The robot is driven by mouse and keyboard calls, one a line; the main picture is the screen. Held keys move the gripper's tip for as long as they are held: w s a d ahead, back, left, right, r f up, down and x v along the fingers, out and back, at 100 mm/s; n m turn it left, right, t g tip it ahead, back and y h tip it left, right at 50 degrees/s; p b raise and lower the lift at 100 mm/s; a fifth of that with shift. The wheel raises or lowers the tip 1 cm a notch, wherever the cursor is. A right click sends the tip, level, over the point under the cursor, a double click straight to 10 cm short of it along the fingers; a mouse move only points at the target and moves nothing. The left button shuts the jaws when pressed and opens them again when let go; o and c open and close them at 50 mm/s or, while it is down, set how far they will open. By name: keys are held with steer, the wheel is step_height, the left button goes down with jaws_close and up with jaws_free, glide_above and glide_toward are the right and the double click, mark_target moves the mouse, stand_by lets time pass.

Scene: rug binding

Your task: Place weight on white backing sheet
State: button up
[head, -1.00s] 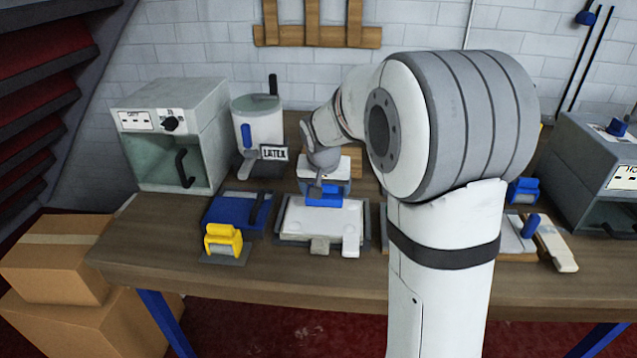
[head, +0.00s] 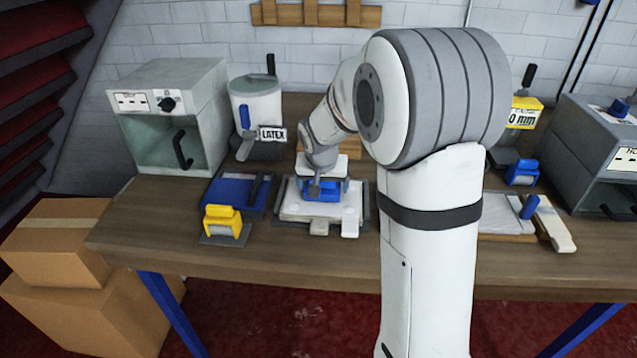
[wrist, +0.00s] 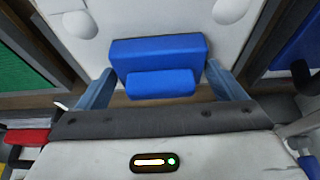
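The blue weight (head: 322,191) is over the back part of the white backing sheet (head: 308,209), in the middle of the bench. In the wrist view the weight (wrist: 158,52) lies between my two fingers, with the white sheet (wrist: 150,18) beyond it. My gripper (wrist: 160,80) has a fingertip against each side of the weight and appears shut on it. In the head view my gripper (head: 319,182) comes down onto the weight from above. I cannot tell whether the weight touches the sheet or hangs slightly above it.
A blue tray (head: 228,194) and a yellow-handled tool (head: 222,222) stand left of the sheet. A latex pot (head: 256,108) and a grey box oven (head: 165,118) stand behind. Another blue-handled block (head: 521,173) sits to the right. The bench's front edge (head: 250,262) is clear.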

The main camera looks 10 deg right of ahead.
steer(key=shift+o, duration=1)
steer(key=shift+r, duration=0.2)
steer(key=v, duration=1.1)
steer(key=s+f+n+g, duration=0.1)
steer(key=s+f, duration=0.1)
steer(key=s, duration=1)
steer(key=s+f+n+y, duration=0.1)
steer(key=s+n, duration=0.1)
steer(key=s, duration=1)
steer(key=shift+s+d+f+n+g, duration=0.2)
steer(key=shift+f+n+g, duration=0.1)
steer(key=shift+f+g, duration=0.1)
steer(key=shift+s+r+p, duration=0.1)
steer(key=shift+r+p, duration=0.35)
steer(key=shift+p, duration=0.1)
